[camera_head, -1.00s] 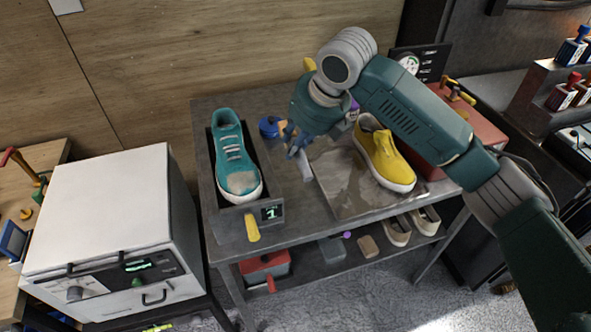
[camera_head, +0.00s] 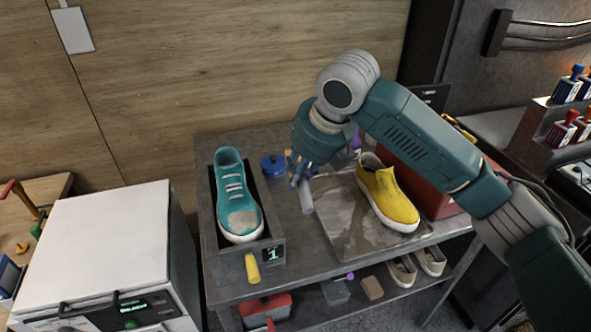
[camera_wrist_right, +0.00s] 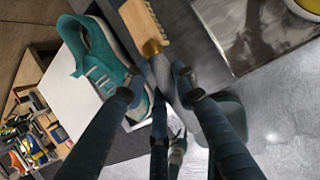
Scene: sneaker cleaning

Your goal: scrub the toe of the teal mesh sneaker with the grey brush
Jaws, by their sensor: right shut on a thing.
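The teal mesh sneaker (camera_head: 232,187) lies in a dark grey tray (camera_head: 208,225) on the table, its toe towards me. A greyish patch (camera_head: 240,218) marks the toe. In the right wrist view the sneaker (camera_wrist_right: 72,42) is at the upper left, partly behind the fingers. My right gripper (camera_head: 303,178) is shut on the grey brush, right of the sneaker and apart from it. The brush's grey handle (camera_head: 306,199) points down; its tan bristle head (camera_wrist_right: 146,22) and brass collar show in the wrist view. My left gripper is out of view.
A yellow slip-on shoe (camera_head: 388,195) stands on a wet-looking grey mat (camera_head: 345,228) to the right. A blue lidded pot (camera_head: 272,166) is behind the brush. A white box machine (camera_head: 95,240) stands left of the table. A red box (camera_head: 435,180) is at the right.

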